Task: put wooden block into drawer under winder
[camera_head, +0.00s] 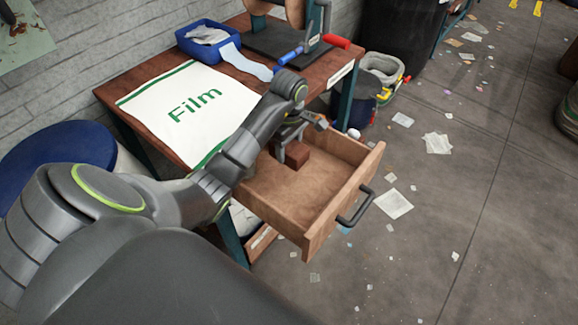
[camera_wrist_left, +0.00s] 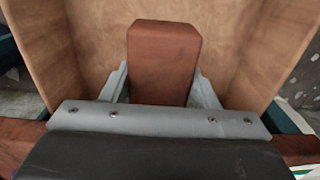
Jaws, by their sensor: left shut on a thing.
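The wooden block (camera_head: 295,155) is reddish brown and sits between the fingers of my left gripper (camera_head: 288,143), within the open drawer's outline. In the left wrist view the block (camera_wrist_left: 162,62) stands between the two grey fingers (camera_wrist_left: 160,88), which are shut on it. The drawer (camera_head: 335,200) is light wood, pulled out from under the table, with a dark handle (camera_head: 356,207) on its front. I cannot tell whether the block touches the drawer floor. The winder (camera_head: 285,45) stands on the table's far end, partly cut off by the top edge. My right gripper is not in view.
The brown table (camera_head: 125,84) bears a white Film bag (camera_head: 190,105) and a blue bin (camera_head: 205,45) with film hanging out. A bucket (camera_head: 385,72) and a dark bin (camera_head: 395,30) stand behind. Scraps of litter lie on the floor to the right.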

